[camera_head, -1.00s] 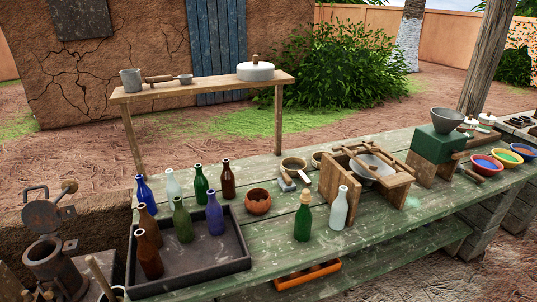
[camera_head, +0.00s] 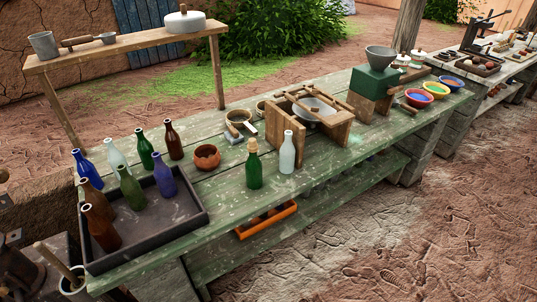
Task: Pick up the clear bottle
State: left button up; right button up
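A clear, whitish bottle (camera_head: 287,153) stands upright on the green worn table (camera_head: 220,215), near its front edge. A green bottle with a cork-coloured top (camera_head: 254,168) stands just to its left. Neither of my grippers is in view.
The dark tray (camera_head: 190,221) holds several coloured bottles. A clay bowl (camera_head: 207,157) and a wooden frame with a basin (camera_head: 325,128) stand on the table. A green block with a grey funnel (camera_head: 377,80) and colour bowls (camera_head: 419,97) are farther right. Bare ground lies in front.

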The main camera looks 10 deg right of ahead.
aim_at(288, 151)
jog(key=i+l+z, duration=0.1)
jog(key=i+z, duration=0.25)
jog(key=z, duration=0.15)
jog(key=i+z, duration=0.3)
jog(key=z, duration=0.2)
